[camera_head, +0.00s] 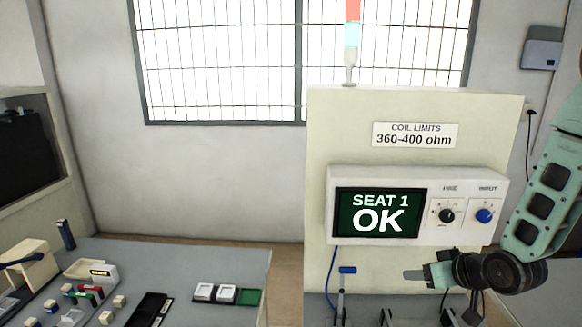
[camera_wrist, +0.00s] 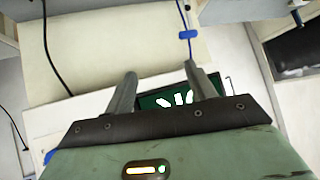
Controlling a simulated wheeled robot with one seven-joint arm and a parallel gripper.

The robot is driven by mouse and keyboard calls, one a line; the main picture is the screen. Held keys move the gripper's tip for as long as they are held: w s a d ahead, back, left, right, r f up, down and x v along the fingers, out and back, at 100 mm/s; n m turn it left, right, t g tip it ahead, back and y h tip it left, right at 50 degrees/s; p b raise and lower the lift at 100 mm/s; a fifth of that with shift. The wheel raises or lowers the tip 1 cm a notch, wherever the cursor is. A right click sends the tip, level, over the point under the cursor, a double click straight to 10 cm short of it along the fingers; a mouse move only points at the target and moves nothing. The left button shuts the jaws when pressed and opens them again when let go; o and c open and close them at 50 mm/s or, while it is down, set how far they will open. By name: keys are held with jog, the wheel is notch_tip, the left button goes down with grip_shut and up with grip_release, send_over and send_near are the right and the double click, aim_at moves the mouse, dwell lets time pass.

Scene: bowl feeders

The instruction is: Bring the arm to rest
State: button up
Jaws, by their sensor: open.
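My arm (camera_head: 541,205) comes in from the right edge in the head view and bends at a dark wrist joint. My gripper (camera_head: 410,276) points left there, in front of the panel below the meter. In the wrist view my gripper (camera_wrist: 160,72) has its two fingers apart, with nothing held between them. The meter's green screen (camera_wrist: 165,99) shows behind and between the fingers. In the head view this screen (camera_head: 377,213) reads "SEAT 1 OK".
A blue-handled clamp (camera_head: 347,270) stands below the meter, left of my gripper. The meter box (camera_head: 471,207) is close above my gripper. A table (camera_head: 218,262) at left carries small parts, a black tray (camera_head: 148,310) and white and green blocks (camera_head: 226,293).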

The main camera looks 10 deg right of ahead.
jog(key=s+a+n+g+b, duration=0.2)
jog(key=s+a+g, duration=0.1)
jog(key=a, duration=0.5)
jog(key=s+a+n+g+b, duration=0.2)
jog(key=s+a, duration=0.1)
jog(key=a, duration=0.5)
jog(key=s+a+r+n+g+b, duration=0.1)
jog(key=s+a+g, duration=0.1)
jog(key=s+a, duration=0.3)
jog(key=s+a+r+n+g+h+b, duration=0.1)
jog(key=s+a, duration=0.4)
jog(key=s, duration=0.8)
jog(key=shift+r+n+g+b, duration=0.5)
jog(key=shift+r+g+b, duration=0.1)
jog(key=shift+g, duration=0.3)
